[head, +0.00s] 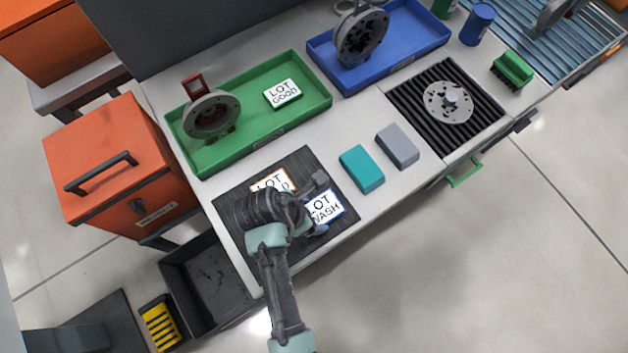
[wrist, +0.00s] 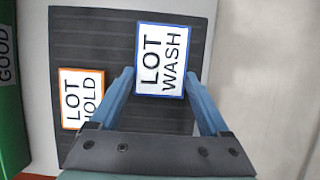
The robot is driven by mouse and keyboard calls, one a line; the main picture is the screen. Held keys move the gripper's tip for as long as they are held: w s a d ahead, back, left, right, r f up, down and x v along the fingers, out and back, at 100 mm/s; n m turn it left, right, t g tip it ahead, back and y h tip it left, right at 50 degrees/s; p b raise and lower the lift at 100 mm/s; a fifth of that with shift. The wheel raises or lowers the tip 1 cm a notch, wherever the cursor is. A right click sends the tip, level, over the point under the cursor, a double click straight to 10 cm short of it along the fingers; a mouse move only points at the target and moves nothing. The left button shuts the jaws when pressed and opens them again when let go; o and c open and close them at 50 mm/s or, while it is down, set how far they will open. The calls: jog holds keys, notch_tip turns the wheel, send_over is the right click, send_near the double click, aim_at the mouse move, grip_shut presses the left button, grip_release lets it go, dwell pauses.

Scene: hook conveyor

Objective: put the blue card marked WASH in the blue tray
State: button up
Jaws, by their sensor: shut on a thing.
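The blue-edged card marked LOT WASH (head: 325,207) is at the right part of the black ribbed mat (head: 231,205) in the head view. My gripper (wrist: 161,78) is shut on this card, with a blue finger at each side of it in the wrist view, where the WASH card (wrist: 163,45) shows clearly. I cannot tell whether the card is lifted off the mat. The blue tray (head: 419,43) is at the top of the head view, with a grey flanged part (head: 362,38) in it.
An orange-edged LOT HOLD card (wrist: 83,98) lies on the mat beside my gripper. The green tray (head: 318,92) holds a LOT GOOD card (head: 283,94) and a flanged part (head: 210,117). Teal (head: 362,169) and grey (head: 398,146) blocks stand between mat and blue tray.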

notch_tip(320, 180, up, 10)
jog(key=p, duration=0.2)
jog(key=shift+r+p, duration=1.35)
jog(key=shift+p, duration=0.75)
